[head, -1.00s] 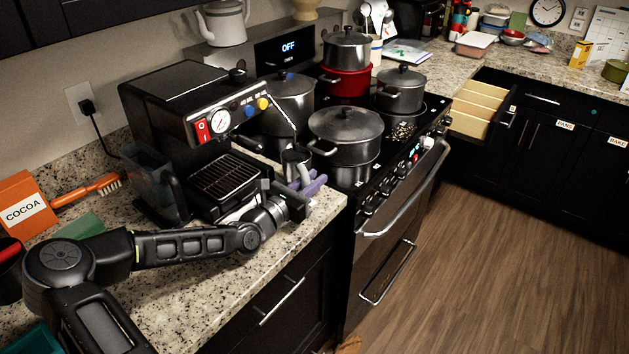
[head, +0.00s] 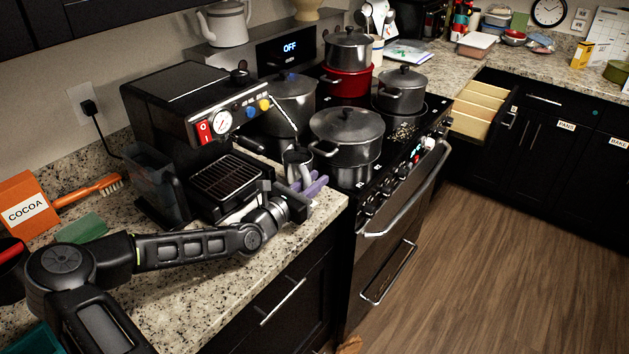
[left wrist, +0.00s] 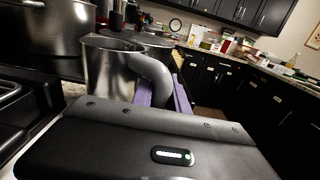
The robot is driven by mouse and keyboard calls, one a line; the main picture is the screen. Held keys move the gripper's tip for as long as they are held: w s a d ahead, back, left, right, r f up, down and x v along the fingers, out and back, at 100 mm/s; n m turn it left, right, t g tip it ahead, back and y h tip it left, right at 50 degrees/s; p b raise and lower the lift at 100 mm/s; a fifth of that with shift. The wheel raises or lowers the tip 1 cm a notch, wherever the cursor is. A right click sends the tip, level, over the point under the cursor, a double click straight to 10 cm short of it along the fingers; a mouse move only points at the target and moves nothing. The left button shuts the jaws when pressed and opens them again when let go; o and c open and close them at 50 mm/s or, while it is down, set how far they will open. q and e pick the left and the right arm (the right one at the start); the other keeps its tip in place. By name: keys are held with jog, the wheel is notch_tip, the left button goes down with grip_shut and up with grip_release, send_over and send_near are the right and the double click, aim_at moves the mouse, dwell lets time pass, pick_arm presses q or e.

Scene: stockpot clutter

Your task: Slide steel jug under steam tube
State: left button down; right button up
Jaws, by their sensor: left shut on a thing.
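The steel jug (head: 298,166) stands at the counter's right end, beside the drip tray of the black espresso machine (head: 178,100). The thin steam tube (head: 284,118) slants down from the machine's front, its lower end close above the jug; I cannot tell whether it is over the opening. My left gripper (head: 311,186), with purple fingers, is at the jug's near side. In the left wrist view the jug (left wrist: 108,68) is upright, and its curved handle passes between the purple fingers (left wrist: 168,92), which are shut on it. The steam tube is not visible there. My right gripper is not in view.
The stove holds a large lidded pot (head: 346,135) just right of the jug and a tall stockpot (head: 289,100) behind it. The drip grate (head: 226,176) lies left of the jug. A cocoa box (head: 28,205) and an orange brush (head: 88,190) sit far left.

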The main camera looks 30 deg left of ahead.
pick_arm(q)
jog(key=shift+f+b, duration=0.3)
jog(key=shift+f, duration=0.05)
dwell(0.8)
jog(key=c, duration=1.2)
grip_release()
jog(key=shift+s+a+p, duration=0.25)
jog(key=shift+s+p, duration=0.15)
jog(key=shift+s, duration=1.05)
jog(key=shift+s+a+p, duration=0.2)
jog(key=shift+s+p, duration=0.15)
jog(key=shift+s, duration=1.1)
jog(key=shift+s+a, duration=0.2)
jog(key=shift+s, duration=1.35)
